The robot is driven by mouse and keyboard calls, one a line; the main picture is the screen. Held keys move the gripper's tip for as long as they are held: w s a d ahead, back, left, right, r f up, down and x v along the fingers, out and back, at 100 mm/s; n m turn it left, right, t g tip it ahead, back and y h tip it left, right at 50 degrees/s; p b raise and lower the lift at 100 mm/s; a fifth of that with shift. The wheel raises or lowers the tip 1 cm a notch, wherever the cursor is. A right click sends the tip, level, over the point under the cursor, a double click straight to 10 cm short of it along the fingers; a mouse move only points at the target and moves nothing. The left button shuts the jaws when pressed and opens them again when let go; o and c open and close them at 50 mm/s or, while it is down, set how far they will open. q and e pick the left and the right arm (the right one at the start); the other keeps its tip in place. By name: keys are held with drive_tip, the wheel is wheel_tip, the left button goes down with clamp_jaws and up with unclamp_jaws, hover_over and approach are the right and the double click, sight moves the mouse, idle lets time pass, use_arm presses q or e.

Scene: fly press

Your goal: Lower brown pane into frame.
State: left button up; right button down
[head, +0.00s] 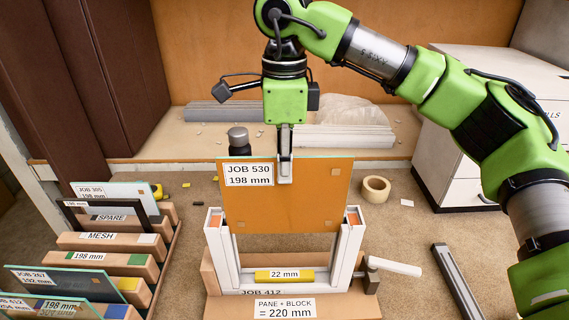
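The brown pane (310,195) is a flat, upright sheet with a white label reading JOB 530, 198 mm. My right gripper (285,168) is shut on its top edge, near the middle. The white frame (220,258) stands below, open at the top, with two uprights and orange patches near their tops. The pane's lower edge is near the upright tops, well above the frame's bottom. I cannot tell whether its side edges are inside the uprights' channels. A yellow block (284,275) marked 22 mm lies at the frame's bottom. My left gripper is out of view.
The frame's brown base (350,308) reads PANE + BLOCK = 220 mm; JOB 412 shows partly above. A rack (110,260) of labelled panes stands left. A tape roll (376,188), a white-handled tool (394,266) and a metal bar (458,280) lie right. A dark cylinder (239,141) stands behind.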

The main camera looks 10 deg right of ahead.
sight(285, 228)
drive_tip(key=shift+f+b, duration=5.9)
drive_tip(key=shift+f, duration=2.15)
drive_tip(key=c, duration=2.2)
unclamp_jaws()
drive_tip(key=shift+s+r, duration=0.1)
wheel_tip(285, 228, up, 12)
